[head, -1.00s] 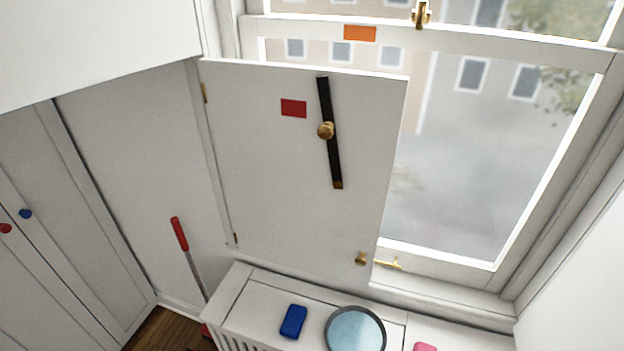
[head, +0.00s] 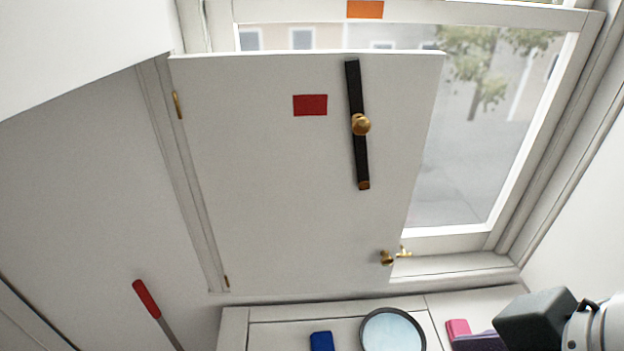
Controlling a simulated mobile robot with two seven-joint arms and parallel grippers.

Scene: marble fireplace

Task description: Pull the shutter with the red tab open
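The white shutter (head: 260,200) with the red tab (head: 310,105) is hinged on its left side and covers the left part of the window. A black bar (head: 355,90) with a round brass knob (head: 361,125) runs down its face, right of the tab. A small brass knob (head: 386,258) sits near its lower right corner. A dark block on a white arm link, part of my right arm (head: 540,320), enters at the lower right, apart from the shutter. Its fingertips cannot be made out. My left gripper is not in view.
Below the shutter, a white ledge (head: 285,318) holds a blue block (head: 321,341), a round dark-rimmed dish (head: 392,332), a pink block (head: 458,328) and a purple item (head: 480,342). A red-handled tool (head: 146,298) leans at lower left. An orange tab (head: 365,9) marks the window frame.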

